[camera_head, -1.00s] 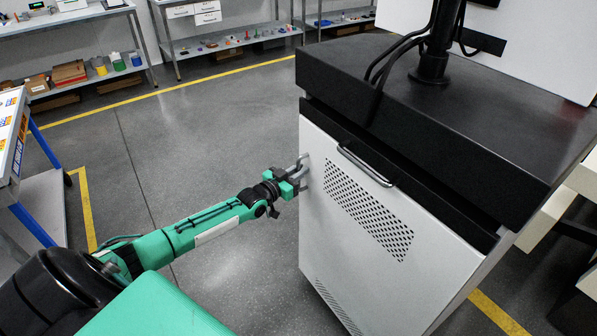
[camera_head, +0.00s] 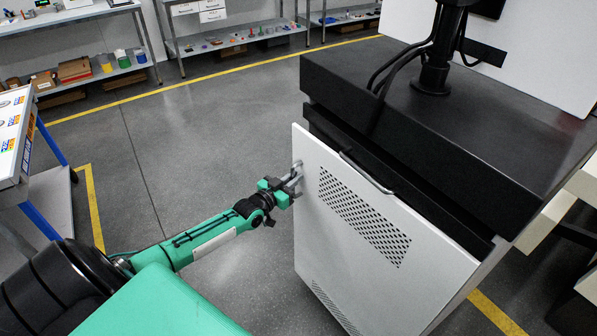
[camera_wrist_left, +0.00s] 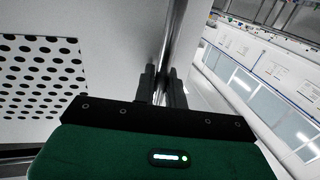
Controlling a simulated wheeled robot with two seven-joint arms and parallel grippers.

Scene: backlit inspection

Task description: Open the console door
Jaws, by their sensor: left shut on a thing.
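The console (camera_head: 440,105) has a thick black top and a light grey door (camera_head: 335,245) with perforated vents. The door's left edge stands out from the cabinet body, so it is slightly ajar. My left gripper (camera_head: 294,179) is shut on the upright door handle (camera_head: 298,167) near that left edge. In the left wrist view, the metal handle bar (camera_wrist_left: 171,45) runs between the fingers of my left gripper (camera_wrist_left: 163,86), with the perforated door (camera_wrist_left: 110,25) to the left. The fingers partly hide the handle. My right gripper is not in view.
A horizontal bar handle (camera_head: 367,173) sits at the door's top edge. A workbench with blue legs (camera_head: 52,148) stands at the left. Shelves (camera_head: 235,42) line the back. The grey floor (camera_head: 200,130) left of the console is clear.

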